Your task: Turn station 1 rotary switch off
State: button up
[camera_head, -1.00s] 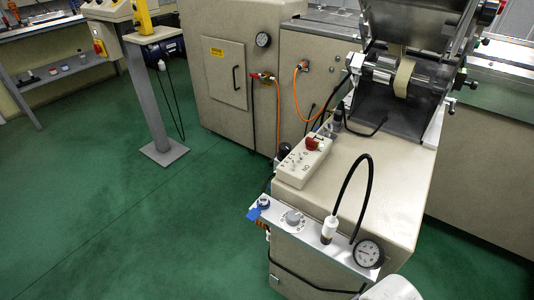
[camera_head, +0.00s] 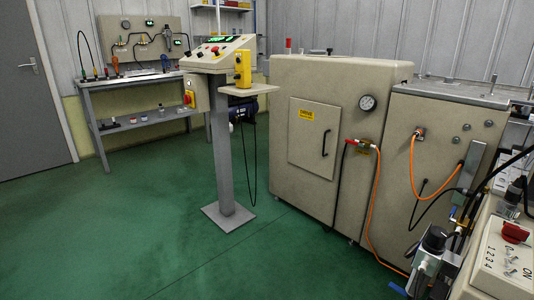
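Two rotary-type controls show, and I cannot tell which one is the station 1 rotary switch. One is a red knob (camera_head: 515,232) on a beige control box (camera_head: 490,262) at the right edge, which is partly cut off. The box bears small toggle levers, the numbers 1 to 4 and the word ON. The other is a red and yellow switch (camera_head: 189,98) on the side of a pedestal console. The settings of both are too small to read. My gripper is not in view.
The pedestal console (camera_head: 215,52) stands on a grey post with a square foot plate. A large beige cabinet (camera_head: 390,90) with a gauge stands right of it. An orange hose (camera_head: 372,215) hangs to the floor. A workbench (camera_head: 130,80) is at the back left. Green floor (camera_head: 130,235) is clear at left.

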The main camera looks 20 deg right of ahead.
aim_at(512, 234)
jog(key=i+j+z, duration=0.15)
jog(key=i, duration=0.3)
jog(key=i+j+z, duration=0.15)
jog(key=i+j, duration=0.2)
jog(key=i+j+z, duration=0.15)
jog(key=i+j, duration=0.15)
jog(key=i, duration=0.25)
jog(key=i+j+z, duration=0.35)
jog(key=i+j, duration=0.1)
jog(key=j, duration=0.05)
